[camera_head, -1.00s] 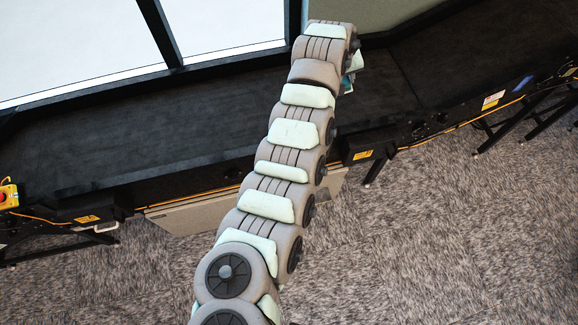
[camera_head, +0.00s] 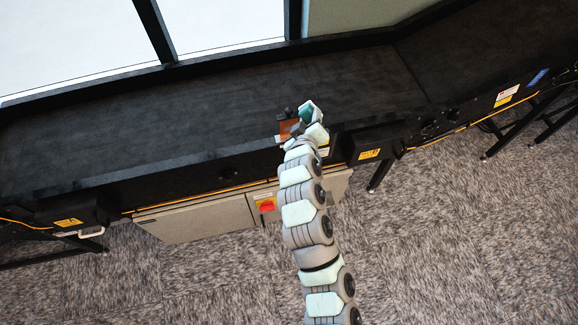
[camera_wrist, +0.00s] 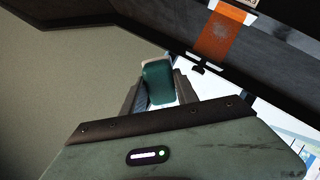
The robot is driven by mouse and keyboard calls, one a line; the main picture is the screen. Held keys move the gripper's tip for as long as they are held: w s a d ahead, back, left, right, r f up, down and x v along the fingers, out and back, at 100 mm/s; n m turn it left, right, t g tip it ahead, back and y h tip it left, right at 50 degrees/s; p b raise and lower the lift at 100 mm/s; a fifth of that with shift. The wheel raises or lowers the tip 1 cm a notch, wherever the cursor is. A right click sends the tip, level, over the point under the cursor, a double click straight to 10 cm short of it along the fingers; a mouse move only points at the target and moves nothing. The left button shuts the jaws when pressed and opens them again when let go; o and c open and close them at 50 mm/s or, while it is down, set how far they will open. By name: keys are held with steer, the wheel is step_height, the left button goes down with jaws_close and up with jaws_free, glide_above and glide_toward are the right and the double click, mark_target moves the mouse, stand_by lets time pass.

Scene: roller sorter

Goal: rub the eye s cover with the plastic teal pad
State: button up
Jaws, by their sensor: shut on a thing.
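My gripper (camera_wrist: 160,88) is shut on the teal pad (camera_wrist: 158,80), which sits between its two fingers in the wrist view. The pad also shows in the head view (camera_head: 306,114), at the end of my arm by the conveyor's near edge. An orange panel with a grey smudge (camera_wrist: 216,36), which looks like the eye's cover, is on a dark part in the wrist view. It shows as a small orange patch in the head view (camera_head: 287,129), just left of my gripper. The pad and the panel appear apart in the wrist view.
The black conveyor belt (camera_head: 180,120) runs across behind my gripper, and its upper surface looks empty. A grey cabinet (camera_head: 200,217) with a red switch (camera_head: 266,205) is below its near side. Conveyor legs (camera_head: 500,135) stand at the right. Carpet is open in front.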

steer(key=s+a+f+n+t+y+b, duration=0.15)
steer(key=s+a+b, duration=0.25)
steer(key=s, duration=0.4)
steer(key=s+a+f+n+t+y+b, duration=0.1)
steer(key=s+a+t+b, duration=0.25)
steer(key=s, duration=0.55)
steer(key=w+f+n+y, duration=0.1)
steer(key=w+f+y, duration=0.1)
steer(key=w+f, duration=0.4)
steer(key=w+f+n+y, duration=0.1)
steer(key=w+f+y, duration=0.1)
steer(key=w+f, duration=0.5)
steer(key=shift+w+f+g+b, duration=0.15)
steer(key=shift+w+g+b, duration=0.2)
steer(key=shift+w, duration=2.35)
steer(key=shift+x, duration=0.9)
steer(key=shift+d, duration=0.15)
